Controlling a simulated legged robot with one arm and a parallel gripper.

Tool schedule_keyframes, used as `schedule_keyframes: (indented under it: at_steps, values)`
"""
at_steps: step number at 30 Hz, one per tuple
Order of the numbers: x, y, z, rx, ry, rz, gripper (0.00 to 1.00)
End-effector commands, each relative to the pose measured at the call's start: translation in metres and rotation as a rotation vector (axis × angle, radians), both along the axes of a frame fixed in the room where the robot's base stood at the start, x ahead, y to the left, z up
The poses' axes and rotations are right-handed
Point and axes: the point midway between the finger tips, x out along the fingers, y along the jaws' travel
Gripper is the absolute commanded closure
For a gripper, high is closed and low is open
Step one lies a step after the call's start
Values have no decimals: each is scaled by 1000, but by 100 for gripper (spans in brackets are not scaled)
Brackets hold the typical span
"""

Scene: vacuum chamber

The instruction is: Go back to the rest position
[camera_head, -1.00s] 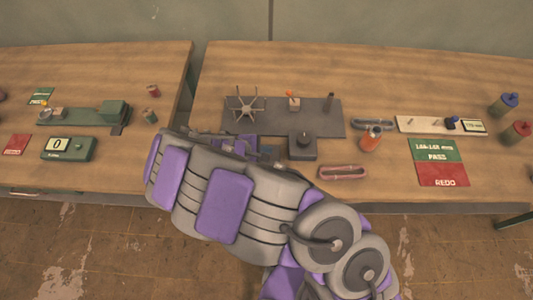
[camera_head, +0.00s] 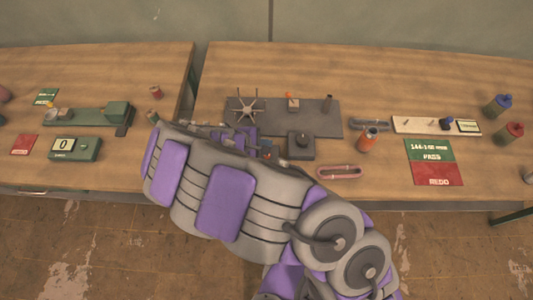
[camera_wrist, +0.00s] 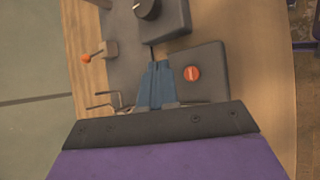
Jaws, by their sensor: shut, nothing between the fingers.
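My gripper (camera_wrist: 160,72) shows in the wrist view with its blue fingers together and nothing between them. The fingers are over the grey fixture, beside a plate with a round orange-red knob (camera_wrist: 192,73). I cannot tell whether they touch it. In the head view my arm spans the lower middle and hides most of the gripper. The grey fixture plate (camera_head: 270,121) lies beyond the arm, with a spoked wheel (camera_head: 246,108), an orange-tipped lever (camera_head: 292,101) and a dark knob box (camera_head: 301,146).
On the right are an orange bottle (camera_head: 367,139), a pink-rimmed oval piece (camera_head: 340,172), a green and red card (camera_head: 434,162) and blue and red canisters. The left table (camera_head: 110,172) holds a green counter box (camera_head: 75,149). A gap separates the tables.

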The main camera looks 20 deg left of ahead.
Motion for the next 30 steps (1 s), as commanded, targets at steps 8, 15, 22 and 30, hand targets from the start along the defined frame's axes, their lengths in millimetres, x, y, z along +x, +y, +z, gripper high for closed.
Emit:
schedule_keyframes:
  at_steps: [8, 15, 22, 30]
  values:
    - [0, 0, 0, 0, 0, 0, 100]
    - [0, 0, 0, 0, 0, 0, 100]
    - [14, -32, 28, 28, -29, -121, 100]
    - [19, -146, 113, 134, -94, -535, 100]
